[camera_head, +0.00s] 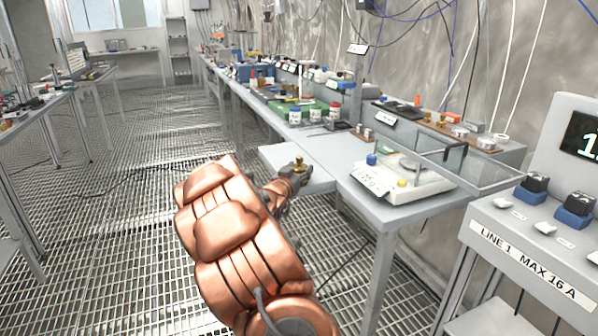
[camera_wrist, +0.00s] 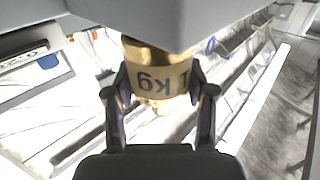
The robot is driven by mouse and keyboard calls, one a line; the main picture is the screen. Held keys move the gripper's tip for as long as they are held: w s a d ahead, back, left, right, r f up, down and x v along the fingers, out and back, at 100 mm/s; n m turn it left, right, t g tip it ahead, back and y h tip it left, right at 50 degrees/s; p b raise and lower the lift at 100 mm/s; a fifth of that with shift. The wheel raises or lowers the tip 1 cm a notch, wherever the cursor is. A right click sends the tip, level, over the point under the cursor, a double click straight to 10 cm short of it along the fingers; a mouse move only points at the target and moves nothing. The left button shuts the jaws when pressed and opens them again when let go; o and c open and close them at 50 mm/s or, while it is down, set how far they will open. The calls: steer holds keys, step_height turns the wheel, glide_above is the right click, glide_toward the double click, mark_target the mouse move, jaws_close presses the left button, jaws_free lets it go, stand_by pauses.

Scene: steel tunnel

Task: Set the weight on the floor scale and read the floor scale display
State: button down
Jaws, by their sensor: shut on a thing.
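The weight (camera_wrist: 158,80) is a brass cylinder marked "1 kg", its lettering upside down in the wrist view. My gripper (camera_wrist: 160,95) is shut on it, with one dark finger on each side. In the head view my gripper (camera_head: 292,177) holds the weight, whose brass knob (camera_head: 299,160) shows on top, over or near the edge of the grey bench left of the white balance. I cannot tell the gap beneath it. I cannot make out the floor scale or its display for certain in either view.
A panel labelled "LINE 1 MAX 16 A" (camera_head: 530,262) stands right. The grated floor (camera_head: 130,190) is mostly open left.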

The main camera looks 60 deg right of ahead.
steer(key=shift+c, duration=1.9)
jaws_free()
steer(key=shift+f, duration=0.1)
steer(key=shift+r, duration=0.2)
steer(key=s+a, duration=0.2)
steer(key=a, duration=0.9)
steer(key=shift+s+a, duration=0.2)
steer(key=shift+a, duration=0.2)
